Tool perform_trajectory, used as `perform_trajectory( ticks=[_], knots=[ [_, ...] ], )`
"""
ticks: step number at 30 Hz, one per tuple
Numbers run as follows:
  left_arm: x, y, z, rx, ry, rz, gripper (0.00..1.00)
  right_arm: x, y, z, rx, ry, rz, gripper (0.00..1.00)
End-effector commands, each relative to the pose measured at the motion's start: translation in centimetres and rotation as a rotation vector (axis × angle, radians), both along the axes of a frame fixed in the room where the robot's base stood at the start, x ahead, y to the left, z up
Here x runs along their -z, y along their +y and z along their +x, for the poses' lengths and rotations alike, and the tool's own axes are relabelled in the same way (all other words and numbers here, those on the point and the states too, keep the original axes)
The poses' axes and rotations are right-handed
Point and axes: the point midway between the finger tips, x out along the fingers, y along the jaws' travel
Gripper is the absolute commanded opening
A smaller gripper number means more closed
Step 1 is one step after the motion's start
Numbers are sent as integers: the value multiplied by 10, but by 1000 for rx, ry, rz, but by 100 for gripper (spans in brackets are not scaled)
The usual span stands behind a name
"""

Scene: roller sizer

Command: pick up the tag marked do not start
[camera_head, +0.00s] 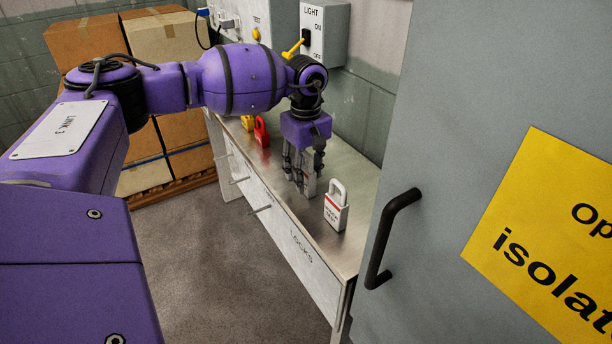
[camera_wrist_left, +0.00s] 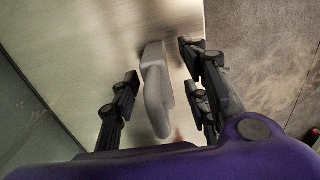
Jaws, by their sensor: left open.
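A white padlock-shaped tag (camera_head: 336,212) with a red band and small dark print stands upright on the metal bench top, near the cabinet. Its print is too small to read for certain. My left gripper (camera_head: 304,187) points down over the bench, just left of this tag in the head view, with its fingers apart. In the left wrist view, a pale, loop-topped piece (camera_wrist_left: 155,90) lies between the open fingers of my left gripper (camera_wrist_left: 160,85); I cannot tell whether it touches them. My right gripper is not in view.
A red lock (camera_head: 262,131) and a yellow lock (camera_head: 248,122) stand farther back on the bench (camera_head: 345,245). A grey cabinet door with a black handle (camera_head: 391,238) closes off the right. A light switch box (camera_head: 324,32) hangs behind; stacked cartons (camera_head: 165,40) stand at back left.

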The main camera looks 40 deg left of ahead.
Motion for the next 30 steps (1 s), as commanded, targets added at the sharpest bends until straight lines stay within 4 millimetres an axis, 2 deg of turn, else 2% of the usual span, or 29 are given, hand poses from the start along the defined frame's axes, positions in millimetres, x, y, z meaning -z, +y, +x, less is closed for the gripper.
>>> perform_trajectory(
  ticks=[3, 10, 20, 30],
  knots=[
    [10, 0, 0, 1, 0, 0, 42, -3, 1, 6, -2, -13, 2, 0],
    [12, 0, 0, 1, 0, -1, 42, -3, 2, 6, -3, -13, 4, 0],
    [11, 0, 0, 1, 0, -1, 0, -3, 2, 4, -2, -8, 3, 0],
    [9, 0, 0, 1, -1, 0, 0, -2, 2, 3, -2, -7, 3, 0]
  ],
)
